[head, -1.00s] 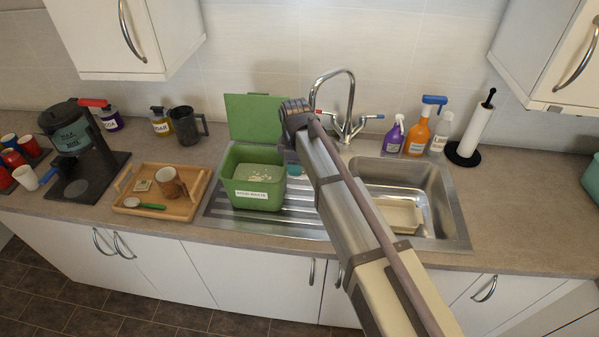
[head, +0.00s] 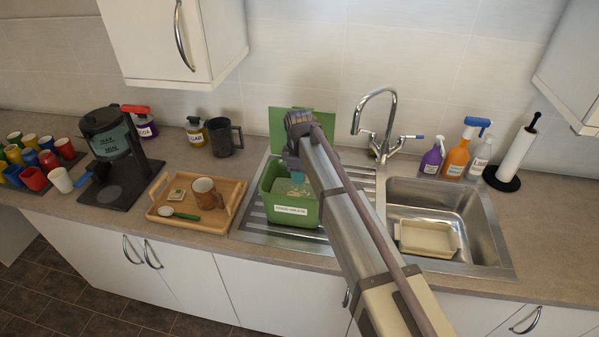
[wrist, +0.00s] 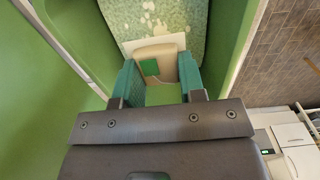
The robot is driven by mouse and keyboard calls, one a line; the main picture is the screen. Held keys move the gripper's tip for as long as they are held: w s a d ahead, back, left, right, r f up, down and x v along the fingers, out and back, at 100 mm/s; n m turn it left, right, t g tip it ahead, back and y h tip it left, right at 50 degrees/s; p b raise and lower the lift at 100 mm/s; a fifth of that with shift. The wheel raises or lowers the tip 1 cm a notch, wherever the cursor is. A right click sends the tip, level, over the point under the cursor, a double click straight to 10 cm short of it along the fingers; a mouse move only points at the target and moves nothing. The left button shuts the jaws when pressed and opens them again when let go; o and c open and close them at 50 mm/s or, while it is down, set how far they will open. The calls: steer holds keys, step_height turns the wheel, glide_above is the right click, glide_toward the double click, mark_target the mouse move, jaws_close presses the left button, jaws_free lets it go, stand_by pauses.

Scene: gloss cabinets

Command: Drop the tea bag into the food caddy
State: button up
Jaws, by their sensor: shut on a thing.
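The food caddy (head: 280,221) is a green open bin with a "food waste" label, standing on the sink's drainer with its green lid (head: 277,127) raised behind. My gripper (head: 292,166) is over the caddy's opening, partly hiding it. In the wrist view my gripper (wrist: 160,72) is shut on the tea bag (wrist: 168,57), a beige pouch with a green square on it. The tea bag hangs between the teal fingers over the caddy's inside, with pale speckled contents (wrist: 172,18) beyond. I cannot tell its exact height above them.
A wooden tray (head: 157,211) at left holds a brown mug (head: 204,193), a green-handled spoon (head: 180,214) and a small pale square (head: 177,194). The tap (head: 385,120) and the sink basin (head: 470,212) are right of the caddy.

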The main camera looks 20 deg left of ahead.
steer(key=shift+f, duration=0.1)
steer(key=o, duration=1)
step_height(320, 180, up, 11)
steer(key=p, duration=1.1)
steer(key=shift+f, duration=0.1)
